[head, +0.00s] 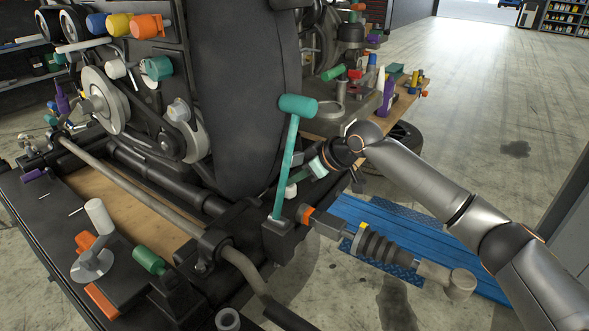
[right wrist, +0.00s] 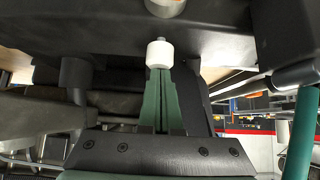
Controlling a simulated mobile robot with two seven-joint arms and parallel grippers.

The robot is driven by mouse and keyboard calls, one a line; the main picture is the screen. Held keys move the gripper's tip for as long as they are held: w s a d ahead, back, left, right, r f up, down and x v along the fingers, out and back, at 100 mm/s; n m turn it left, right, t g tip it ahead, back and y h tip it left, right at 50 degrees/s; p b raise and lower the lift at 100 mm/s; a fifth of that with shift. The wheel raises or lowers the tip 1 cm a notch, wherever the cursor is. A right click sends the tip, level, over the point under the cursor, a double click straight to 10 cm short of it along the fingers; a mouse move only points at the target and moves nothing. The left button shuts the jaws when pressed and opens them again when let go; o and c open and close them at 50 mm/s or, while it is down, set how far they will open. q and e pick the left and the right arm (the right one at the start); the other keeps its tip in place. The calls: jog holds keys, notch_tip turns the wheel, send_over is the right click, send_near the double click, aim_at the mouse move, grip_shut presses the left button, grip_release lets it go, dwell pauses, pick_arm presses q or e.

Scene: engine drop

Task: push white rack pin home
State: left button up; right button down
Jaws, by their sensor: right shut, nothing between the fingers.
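A small white pin (right wrist: 159,54) with a round head shows in the right wrist view, on a grey stem below a dark part. In the head view, a white piece (head: 291,190) that looks like the same pin sits low beside the dark frame, behind the teal lever. My right gripper (right wrist: 158,72) is shut and empty, its green fingers pressed together. Their tips line up with the white head; I cannot tell whether they touch it. In the head view the right gripper (head: 303,175) reaches in from the right, partly behind the lever. My left gripper is not in view.
The upright teal lever (head: 287,165) stands close to the right gripper. A black bellows joint with an orange end (head: 378,247) juts out over a blue ramp (head: 415,235). A metal bar (head: 150,195) crosses the front left. The floor at right is open.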

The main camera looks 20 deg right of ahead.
aim_at(294, 188)
jog(key=shift+s+f, duration=0.1)
jog(key=shift+f, duration=0.4)
jog(key=shift+r+p, duration=0.3)
jog(key=shift+p, duration=0.05)
notch_tip(294, 188, up, 4)
jog(key=shift+a+f+p, duration=0.1)
jog(key=shift+f+p, duration=0.1)
jog(key=shift+p, duration=0.7)
jog(key=b+v, duration=0.1)
jog(key=v, duration=0.9)
jog(key=shift+r, duration=0.3)
